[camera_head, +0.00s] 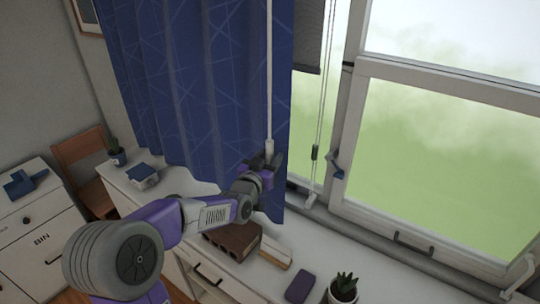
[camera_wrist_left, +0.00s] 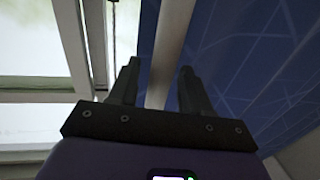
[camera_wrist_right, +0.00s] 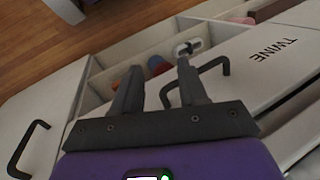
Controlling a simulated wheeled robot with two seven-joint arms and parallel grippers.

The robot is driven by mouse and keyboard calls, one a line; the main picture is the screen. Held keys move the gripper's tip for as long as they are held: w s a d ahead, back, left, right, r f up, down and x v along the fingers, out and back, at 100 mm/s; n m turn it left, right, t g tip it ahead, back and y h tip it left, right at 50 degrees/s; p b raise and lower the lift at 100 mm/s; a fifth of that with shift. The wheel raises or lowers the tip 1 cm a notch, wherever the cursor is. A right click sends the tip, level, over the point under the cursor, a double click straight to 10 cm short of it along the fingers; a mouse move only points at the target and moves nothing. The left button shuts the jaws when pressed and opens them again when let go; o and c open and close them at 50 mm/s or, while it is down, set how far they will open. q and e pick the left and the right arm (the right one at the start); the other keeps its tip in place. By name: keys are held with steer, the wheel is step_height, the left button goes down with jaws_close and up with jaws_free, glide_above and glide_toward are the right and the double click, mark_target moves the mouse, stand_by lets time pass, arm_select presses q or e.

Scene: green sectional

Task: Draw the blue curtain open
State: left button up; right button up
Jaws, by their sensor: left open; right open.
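The blue curtain (camera_head: 190,90) hangs on the left part of the window, and its right edge leaves the glass at the right uncovered. A white wand (camera_head: 269,75) hangs in front of the curtain near that edge. My left gripper (camera_head: 265,163) is at the wand's lower end. In the left wrist view, the wand (camera_wrist_left: 171,45) passes between the open fingers of the left gripper (camera_wrist_left: 158,68), with the curtain (camera_wrist_left: 245,60) on the right. Whether a finger touches the wand I cannot tell. My right gripper (camera_wrist_right: 160,67) is open and empty, seen only in its wrist view.
Below the window a white counter holds a brown box (camera_head: 232,240), a purple block (camera_head: 300,286) and a potted plant (camera_head: 343,289). Blind cords (camera_head: 322,100) hang right of the curtain. An open drawer (camera_wrist_right: 120,70) and a drawer labelled TWINE (camera_wrist_right: 260,65) are near my right gripper.

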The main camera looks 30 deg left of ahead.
arm_select(q)
steer(key=shift+w, duration=0.3)
jaws_close()
steer(key=shift+a, duration=0.1)
